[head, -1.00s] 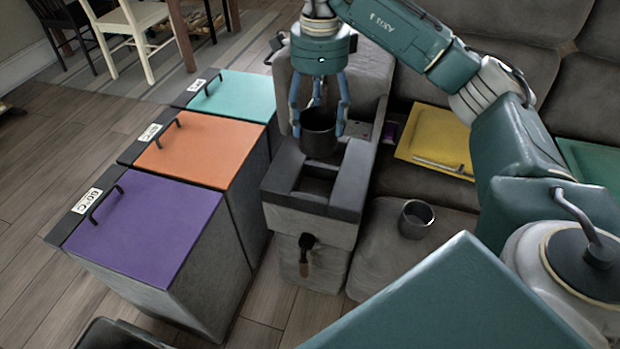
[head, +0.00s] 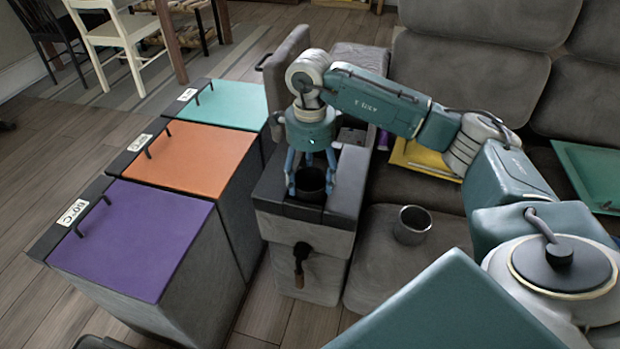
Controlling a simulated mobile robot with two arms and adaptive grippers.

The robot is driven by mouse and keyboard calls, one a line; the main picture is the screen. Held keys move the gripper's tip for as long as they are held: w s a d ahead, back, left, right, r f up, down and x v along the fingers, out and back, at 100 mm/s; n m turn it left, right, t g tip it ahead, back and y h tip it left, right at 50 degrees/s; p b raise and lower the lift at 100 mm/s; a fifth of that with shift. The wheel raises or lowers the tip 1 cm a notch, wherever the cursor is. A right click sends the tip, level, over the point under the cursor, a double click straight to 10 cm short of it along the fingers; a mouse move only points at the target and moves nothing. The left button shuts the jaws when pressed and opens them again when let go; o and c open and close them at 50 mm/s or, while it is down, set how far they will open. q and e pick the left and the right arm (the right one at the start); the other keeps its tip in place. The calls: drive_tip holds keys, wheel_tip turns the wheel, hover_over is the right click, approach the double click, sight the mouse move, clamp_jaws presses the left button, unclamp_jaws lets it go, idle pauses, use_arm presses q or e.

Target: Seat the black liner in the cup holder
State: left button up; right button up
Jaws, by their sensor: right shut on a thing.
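The black liner (head: 310,184) is a dark round cup between the fingers of my right gripper (head: 311,190). The gripper points straight down and is shut on the liner. The liner is at the opening in the top of the grey armrest console, which holds the cup holder (head: 285,207). Its lower part looks sunk into the opening, but the fingers and rim hide how deep it sits. It looks upright. My left gripper is not in view.
A grey metal cup (head: 412,225) stands on the sofa seat right of the console. A yellow tray (head: 420,158) and a green tray (head: 590,172) lie on the seats. Bins with purple (head: 135,238), orange (head: 195,157) and teal (head: 228,108) lids stand left.

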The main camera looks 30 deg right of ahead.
drive_tip(key=shift+f, duration=0.1)
drive_tip(key=o, duration=1.5)
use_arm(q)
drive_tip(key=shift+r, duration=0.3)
use_arm(e)
drive_tip(key=shift+r, duration=0.25)
use_arm(q)
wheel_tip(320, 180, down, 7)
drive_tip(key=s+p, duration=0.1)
drive_tip(key=p, duration=0.1)
use_arm(e)
wheel_tip(320, 180, up, 12)
drive_tip(key=shift+f, duration=0.15)
